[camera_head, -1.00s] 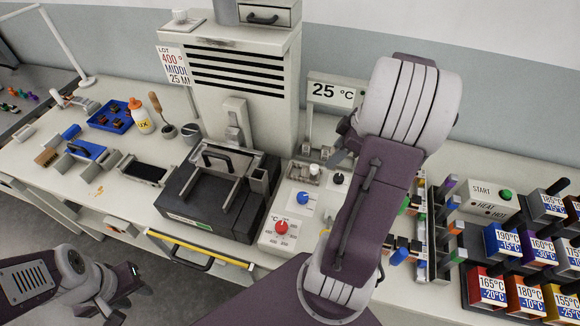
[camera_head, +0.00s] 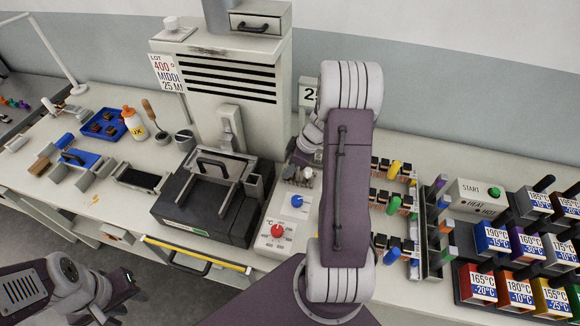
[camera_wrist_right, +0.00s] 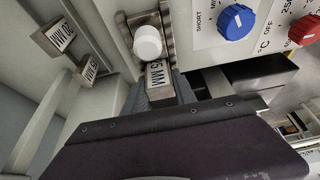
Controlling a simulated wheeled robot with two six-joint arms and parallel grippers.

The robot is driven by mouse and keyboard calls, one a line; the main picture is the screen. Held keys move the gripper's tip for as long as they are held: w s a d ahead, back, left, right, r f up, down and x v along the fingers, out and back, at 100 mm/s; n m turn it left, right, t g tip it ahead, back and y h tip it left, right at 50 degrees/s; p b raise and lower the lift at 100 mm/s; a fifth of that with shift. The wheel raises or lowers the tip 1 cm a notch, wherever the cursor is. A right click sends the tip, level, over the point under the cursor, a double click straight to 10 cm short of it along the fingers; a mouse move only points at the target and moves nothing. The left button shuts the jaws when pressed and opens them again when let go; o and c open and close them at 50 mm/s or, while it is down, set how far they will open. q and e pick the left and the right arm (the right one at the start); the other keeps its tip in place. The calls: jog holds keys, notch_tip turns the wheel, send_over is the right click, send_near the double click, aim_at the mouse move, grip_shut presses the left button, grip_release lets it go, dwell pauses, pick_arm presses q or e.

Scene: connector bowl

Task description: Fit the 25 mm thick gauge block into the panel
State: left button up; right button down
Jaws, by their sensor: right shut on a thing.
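The gauge block (camera_wrist_right: 158,77), grey with a partly covered label ending in "5 MM", is between the fingers of my right gripper (camera_wrist_right: 163,95) in the right wrist view. Its end lies close to a metal fitting with a white knob (camera_wrist_right: 148,42); I cannot tell whether they touch. The control panel (camera_head: 270,215) carries a blue and a red knob, also seen in the right wrist view (camera_wrist_right: 205,32). In the head view my right gripper (camera_head: 306,150) is mostly hidden by its arm, above the panel's back. My left gripper (camera_head: 118,293) is low at left, its jaws unclear.
Two more labelled blocks (camera_wrist_right: 75,52) lie at left in the right wrist view. The black press base (camera_head: 205,205) stands left of the panel. Racks of small parts (camera_head: 395,200) and coloured temperature blocks (camera_head: 500,260) fill the right. The louvred cabinet (camera_head: 215,85) stands behind.

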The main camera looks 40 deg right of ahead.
jog(key=shift+f, duration=0.1)
jog(key=shift+f+b, duration=0.15)
jog(key=shift+b, duration=0.2)
jog(key=c, duration=1)
grip_release()
